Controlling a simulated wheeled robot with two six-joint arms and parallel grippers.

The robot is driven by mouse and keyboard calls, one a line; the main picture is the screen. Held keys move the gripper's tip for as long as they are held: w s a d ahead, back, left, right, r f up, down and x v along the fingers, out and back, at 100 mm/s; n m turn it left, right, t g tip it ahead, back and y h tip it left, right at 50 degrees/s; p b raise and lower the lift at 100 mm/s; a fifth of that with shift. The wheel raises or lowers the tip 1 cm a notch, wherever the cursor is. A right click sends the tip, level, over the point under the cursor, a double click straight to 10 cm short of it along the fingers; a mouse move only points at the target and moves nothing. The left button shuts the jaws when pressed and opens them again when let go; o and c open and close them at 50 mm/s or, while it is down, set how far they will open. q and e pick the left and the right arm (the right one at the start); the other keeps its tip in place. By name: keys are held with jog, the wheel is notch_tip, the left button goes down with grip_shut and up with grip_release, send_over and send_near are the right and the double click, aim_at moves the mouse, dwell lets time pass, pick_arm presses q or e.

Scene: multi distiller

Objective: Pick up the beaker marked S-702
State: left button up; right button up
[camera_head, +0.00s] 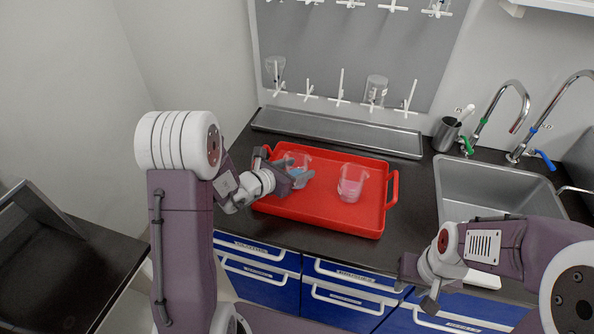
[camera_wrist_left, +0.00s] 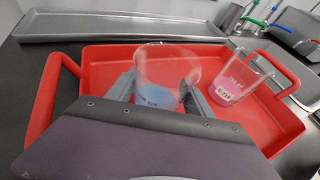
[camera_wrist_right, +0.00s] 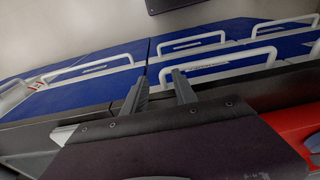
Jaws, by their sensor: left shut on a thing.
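A clear beaker with blue liquid (camera_head: 297,160) stands at the left part of the red tray (camera_head: 335,225). It also shows in the left wrist view (camera_wrist_left: 165,68), with a small label too blurred to read surely. My left gripper (camera_head: 290,178) is shut on this beaker, one finger on each side; it also shows in the left wrist view (camera_wrist_left: 160,92). My right gripper (camera_head: 418,286) is open and empty, in front of the blue drawers.
A steel trough (camera_head: 335,133) lies behind the tray. A sink (camera_head: 490,180) with two taps and a steel cup (camera_head: 446,134) are on the right. A pegboard (camera_head: 350,50) holding glassware is behind. Blue drawers (camera_head: 262,289) with white handles are below.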

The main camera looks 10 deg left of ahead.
pick_arm(q)
notch_tip(320, 180, up, 10)
jog(key=p, duration=0.2)
jog(key=shift+f, duration=0.25)
